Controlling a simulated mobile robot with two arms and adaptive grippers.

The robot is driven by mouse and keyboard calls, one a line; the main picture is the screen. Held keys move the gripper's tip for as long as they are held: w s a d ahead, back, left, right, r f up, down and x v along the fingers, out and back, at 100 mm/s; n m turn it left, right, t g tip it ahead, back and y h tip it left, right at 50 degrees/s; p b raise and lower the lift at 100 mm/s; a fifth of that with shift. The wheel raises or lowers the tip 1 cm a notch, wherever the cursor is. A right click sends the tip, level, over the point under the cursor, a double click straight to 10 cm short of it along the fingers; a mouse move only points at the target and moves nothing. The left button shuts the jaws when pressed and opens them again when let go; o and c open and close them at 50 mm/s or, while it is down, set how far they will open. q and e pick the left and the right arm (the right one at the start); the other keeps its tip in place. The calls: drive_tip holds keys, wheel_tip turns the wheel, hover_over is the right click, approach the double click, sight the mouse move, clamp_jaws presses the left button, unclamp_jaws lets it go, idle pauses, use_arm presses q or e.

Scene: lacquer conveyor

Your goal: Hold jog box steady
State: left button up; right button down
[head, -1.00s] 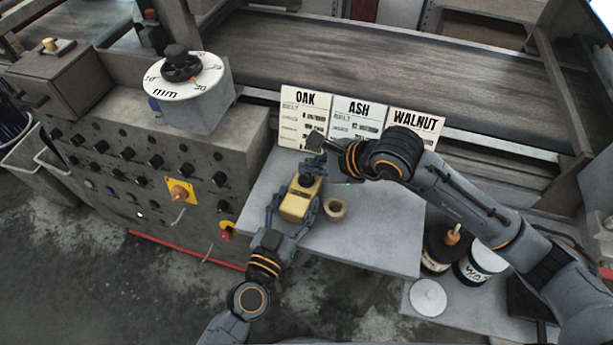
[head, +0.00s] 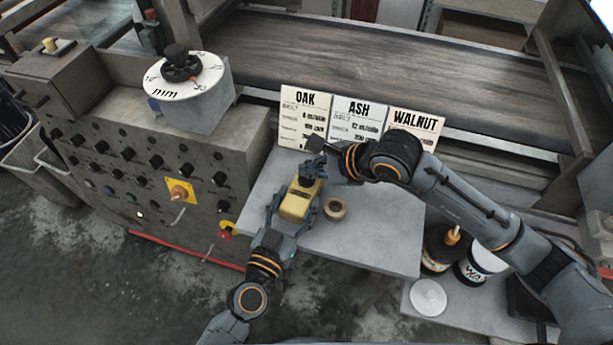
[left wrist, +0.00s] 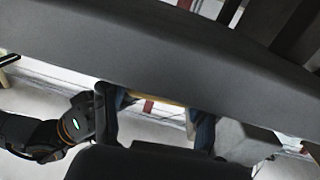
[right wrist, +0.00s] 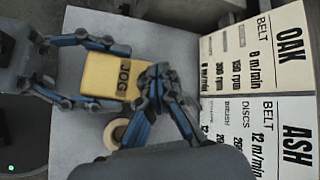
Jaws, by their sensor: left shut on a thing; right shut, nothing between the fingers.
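The yellow jog box (head: 297,205) lies on the grey shelf, and its JOG label shows in the right wrist view (right wrist: 100,77). My left gripper (head: 293,208) is shut on the box, with a blue finger along each side. In the left wrist view most of the box is hidden; only a thin yellow strip (left wrist: 158,98) shows between the fingers. My right gripper (head: 312,172) is shut and empty at the far end of the box, over its dark button. The right wrist view shows its fingertips (right wrist: 156,82) close together at the box; contact cannot be told.
A tape roll (head: 334,208) lies right of the box. OAK (head: 305,115), ASH (head: 357,122) and WALNUT (head: 413,125) cards stand behind. The control panel (head: 150,175) is at left. Jars (head: 480,265) stand lower right. The shelf (head: 380,235) is clear at right.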

sight(310, 181)
idle(0.6)
drive_tip(key=shift+f, duration=0.4)
drive_tip(key=shift+f, duration=0.45)
idle(0.4)
idle(0.3)
drive_tip(key=shift+r, duration=0.85)
drive_tip(key=shift+r, duration=2.55)
